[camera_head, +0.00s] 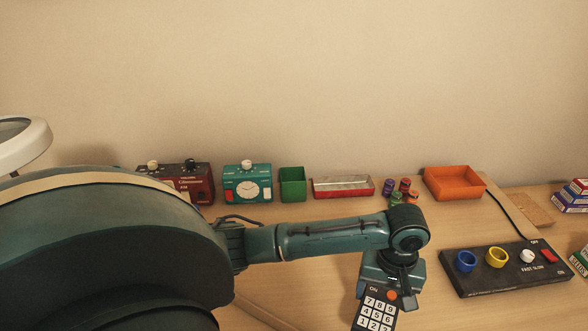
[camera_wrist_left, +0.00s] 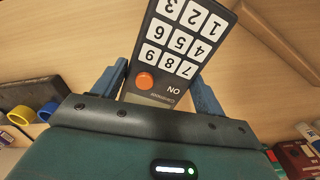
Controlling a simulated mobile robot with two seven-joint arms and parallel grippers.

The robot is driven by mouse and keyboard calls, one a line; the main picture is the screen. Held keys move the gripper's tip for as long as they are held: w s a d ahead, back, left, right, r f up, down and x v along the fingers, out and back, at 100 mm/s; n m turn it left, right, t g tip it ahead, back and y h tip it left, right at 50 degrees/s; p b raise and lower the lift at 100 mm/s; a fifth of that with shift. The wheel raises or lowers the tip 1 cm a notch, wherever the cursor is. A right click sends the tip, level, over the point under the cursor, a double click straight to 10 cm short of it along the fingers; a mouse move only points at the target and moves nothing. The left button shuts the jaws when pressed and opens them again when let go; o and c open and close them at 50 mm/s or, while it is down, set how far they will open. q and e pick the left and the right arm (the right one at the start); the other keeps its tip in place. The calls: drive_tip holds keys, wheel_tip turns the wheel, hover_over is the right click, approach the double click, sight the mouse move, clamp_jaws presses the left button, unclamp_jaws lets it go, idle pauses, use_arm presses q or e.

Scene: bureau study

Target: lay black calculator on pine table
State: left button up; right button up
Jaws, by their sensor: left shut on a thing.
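The black calculator (camera_head: 375,313) has white number keys and an orange button. My left gripper (camera_head: 388,292) is shut on its end near the orange button. In the left wrist view the calculator (camera_wrist_left: 185,45) sits between the two blue fingers (camera_wrist_left: 163,82), its far end running out of the picture. The pine table (camera_head: 310,285) is the light wooden surface under it; it also fills the background of the wrist view (camera_wrist_left: 60,45). I cannot tell the exact gap between calculator and wood. My right gripper is not in view.
A black control panel (camera_head: 500,277) with blue and yellow rings lies right of the gripper.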

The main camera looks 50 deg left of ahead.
use_arm(q)
drive_tip(key=w+d+r+n+b, duration=0.1)
drive_tip(key=w+d+r+n, duration=0.15)
drive_tip(key=w+n, duration=0.4)
wheel_tip(320, 180, down, 6)
drive_tip(key=shift+a+r+b, duration=0.1)
drive_tip(key=shift+r+b, duration=0.15)
drive_tip(key=shift+b, duration=0.15)
wheel_tip(320, 180, down, 4)
drive_tip(key=shift+r, duration=0.15)
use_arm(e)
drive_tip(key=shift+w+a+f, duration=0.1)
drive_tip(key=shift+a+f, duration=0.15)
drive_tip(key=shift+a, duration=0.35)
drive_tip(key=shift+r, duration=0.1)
use_arm(q)
drive_tip(key=o, duration=1.1)
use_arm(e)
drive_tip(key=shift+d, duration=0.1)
